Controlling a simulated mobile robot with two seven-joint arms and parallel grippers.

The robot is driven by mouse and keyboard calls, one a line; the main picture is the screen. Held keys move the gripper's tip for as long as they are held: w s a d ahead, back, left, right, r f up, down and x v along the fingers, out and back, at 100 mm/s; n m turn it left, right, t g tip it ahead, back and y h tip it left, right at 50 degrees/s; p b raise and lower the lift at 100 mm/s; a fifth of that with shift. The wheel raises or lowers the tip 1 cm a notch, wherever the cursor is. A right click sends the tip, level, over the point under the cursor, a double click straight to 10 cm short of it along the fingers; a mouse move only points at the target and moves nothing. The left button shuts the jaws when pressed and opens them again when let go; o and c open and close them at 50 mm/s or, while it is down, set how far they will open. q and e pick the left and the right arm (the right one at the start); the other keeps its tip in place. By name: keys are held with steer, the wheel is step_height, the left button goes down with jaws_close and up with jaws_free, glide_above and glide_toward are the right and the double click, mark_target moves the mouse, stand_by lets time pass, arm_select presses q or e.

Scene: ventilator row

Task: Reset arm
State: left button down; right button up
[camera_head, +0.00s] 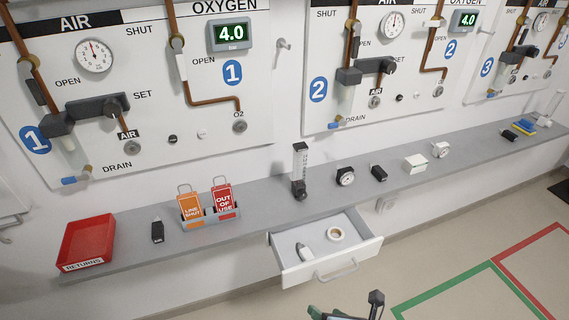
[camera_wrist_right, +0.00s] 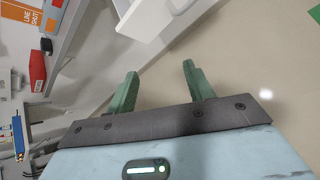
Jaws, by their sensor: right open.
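My right gripper (camera_head: 345,308) shows only partly at the bottom edge of the head view, in front of and below the open drawer (camera_head: 330,277). In the right wrist view its two green fingers (camera_wrist_right: 158,88) are spread apart with nothing between them. The bare floor shows beyond the fingertips. Part of a white drawer-like edge (camera_wrist_right: 150,18) is above them in that view. My left gripper is not in view.
A grey shelf (camera_head: 265,205) holds a red returns tray (camera_head: 88,243), orange and red tags (camera_head: 205,205) and several small devices. The drawer juts out with a small round item (camera_head: 336,234) inside. Gas panels (camera_head: 140,80) line the wall. Floor to the right is clear.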

steer(key=s+d+f+m+h, duration=0.1)
steer(key=s+d+f+m, duration=0.2)
steer(key=m, duration=0.7)
steer(key=s+d+f+m, duration=0.3)
steer(key=s+m, duration=0.4)
steer(key=m, duration=0.4)
steer(key=s+d+f+m+h, duration=0.1)
steer(key=s+d+f+m, duration=0.2)
steer(key=m, duration=0.8)
steer(key=shift+s+d+t+h, duration=0.3)
steer(key=shift+s+d+t, duration=0.1)
steer(key=shift+s+d, duration=0.5)
